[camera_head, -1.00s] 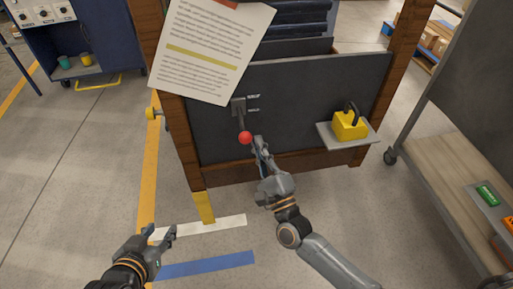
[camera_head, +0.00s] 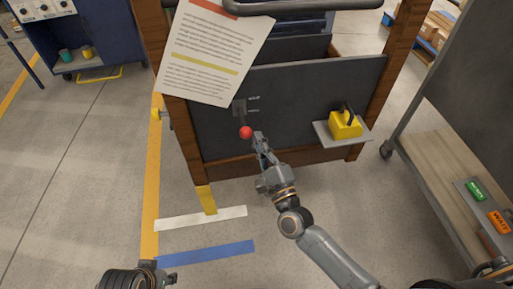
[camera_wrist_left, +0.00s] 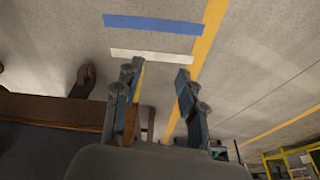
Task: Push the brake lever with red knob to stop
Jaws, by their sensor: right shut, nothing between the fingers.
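The brake lever hangs from a bracket (camera_head: 239,107) on the dark front panel, and its red knob (camera_head: 246,132) is at its lower end, pointing down. My right gripper (camera_head: 259,142) is shut and empty, with its fingertips just right of and below the knob. I cannot tell whether they touch it. My left gripper is low at the left edge of the head view, mostly cut off by the bottom. In the left wrist view my left gripper (camera_wrist_left: 157,80) has its fingers spread apart, with nothing between them.
A paper sheet (camera_head: 217,50) hangs above the lever. A yellow block with a dark handle (camera_head: 346,124) sits on a small shelf at the panel's right. A grey cart (camera_head: 440,160) stands at right. The floor has yellow, white (camera_head: 200,218) and blue (camera_head: 207,253) tape.

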